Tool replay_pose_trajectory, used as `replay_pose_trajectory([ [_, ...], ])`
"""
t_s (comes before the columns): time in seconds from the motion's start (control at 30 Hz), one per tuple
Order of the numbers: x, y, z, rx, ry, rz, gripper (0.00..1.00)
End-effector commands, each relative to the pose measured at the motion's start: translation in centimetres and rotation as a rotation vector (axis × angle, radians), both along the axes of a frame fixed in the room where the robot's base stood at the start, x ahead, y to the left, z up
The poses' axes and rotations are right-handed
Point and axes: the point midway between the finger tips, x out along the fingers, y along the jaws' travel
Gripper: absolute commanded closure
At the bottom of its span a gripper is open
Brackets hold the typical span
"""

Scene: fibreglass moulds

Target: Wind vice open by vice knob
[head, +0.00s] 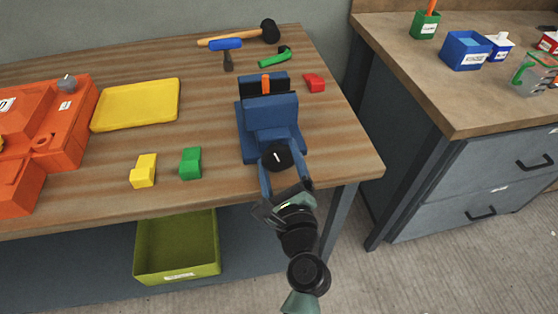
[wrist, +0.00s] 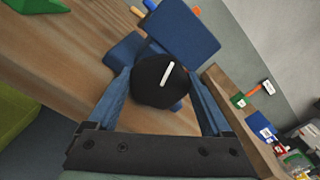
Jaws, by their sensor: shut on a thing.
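The blue vice (head: 272,112) stands near the right end of the wooden bench. An orange piece (head: 266,84) sits upright between its dark jaw faces. The black round vice knob (head: 277,157) with a white mark is on its front, facing me. My gripper (head: 280,172) reaches in from the front and is shut on the knob, one blue finger on each side. In the wrist view the knob (wrist: 160,82) lies between the fingertips, its white mark slanted, with the blue vice body (wrist: 186,35) behind it. The knob's shaft is hidden.
Green (head: 190,163) and yellow (head: 144,171) blocks lie left of the vice, a red block (head: 315,82) right of it. Mallets and a green tool (head: 275,58) lie behind. A yellow tray (head: 136,104) and orange mould (head: 60,140) are further left. A second counter (head: 470,95) stands right.

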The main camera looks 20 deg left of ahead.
Motion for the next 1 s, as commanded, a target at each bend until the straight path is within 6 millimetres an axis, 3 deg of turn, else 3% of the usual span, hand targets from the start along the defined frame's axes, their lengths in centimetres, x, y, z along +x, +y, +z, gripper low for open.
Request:
replay_pose_trajectory([
  [0.57, -0.03, -0.01, -0.06, -0.026, -0.016, 0.0, 0.72],
  [0.6, -0.03, -0.01, -0.06, -0.026, -0.016, 0.0, 0.11],
  [0.67, -0.02, -0.01, -0.05, -0.026, -0.016, 0.0, 0.0],
  [1.0, -0.44, -0.32, -0.05, -0.025, -0.017, -0.001, 0.0],
])
